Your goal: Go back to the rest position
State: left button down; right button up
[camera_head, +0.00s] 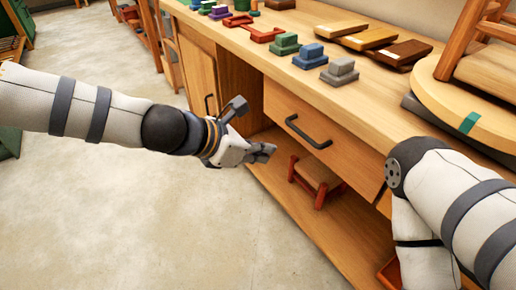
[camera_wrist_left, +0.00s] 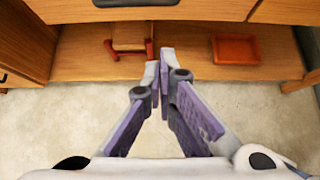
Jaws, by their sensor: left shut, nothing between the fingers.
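My left gripper (camera_head: 262,152) is shut and empty in front of the wooden workbench (camera_head: 229,51), near its open lower shelf. Its closed fingers also show in the left wrist view (camera_wrist_left: 160,80), pointing toward the shelf. My right arm comes in at the right of the head view; its gripper is out of the frame. A small stool with red legs (camera_head: 317,178) stands on the lower shelf (camera_head: 283,192), beyond the left fingers. It also shows in the left wrist view (camera_wrist_left: 130,38).
A drawer with a dark handle (camera_head: 308,132) is closed above the shelf. A red tray (camera_wrist_left: 236,50) lies on the shelf. Colored blocks (camera_head: 309,56) and wooden boards (camera_head: 370,38) are on the benchtop. A round wooden seat (camera_head: 450,98) is at the right. The concrete floor (camera_head: 130,210) is clear.

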pick_arm(q)
jog(key=s+a+f+m+g+y+p, duration=0.1)
jog(key=s+a+f+m+g+y, duration=0.15)
jog(key=s+a+f+m, duration=0.55)
jog(key=s+a+f+m+g+y+p, duration=0.2)
jog(key=s+a+f+m+y, duration=0.15)
jog(key=s+f, duration=0.85)
jog(key=s+a+r+m+g+y+p, duration=0.1)
jog(key=s+a+m, duration=0.5)
jog(key=s, duration=0.6)
jog(key=s+a+r+m+g+y, duration=0.1)
jog(key=s+a+r+m+g, duration=0.1)
jog(key=s+a+m, duration=0.4)
jog(key=s+a, duration=0.3)
jog(key=s, duration=0.2)
jog(key=shift+s+r+y+p, duration=0.2)
jog(key=shift+s+y+p, duration=0.15)
jog(key=shift+y+p, duration=0.05)
pick_arm(e)
jog(key=w+r+t, duration=0.2)
jog(key=w+r, duration=0.3)
jog(key=shift+w+r, duration=0.25)
jog(key=shift+r, duration=0.15)
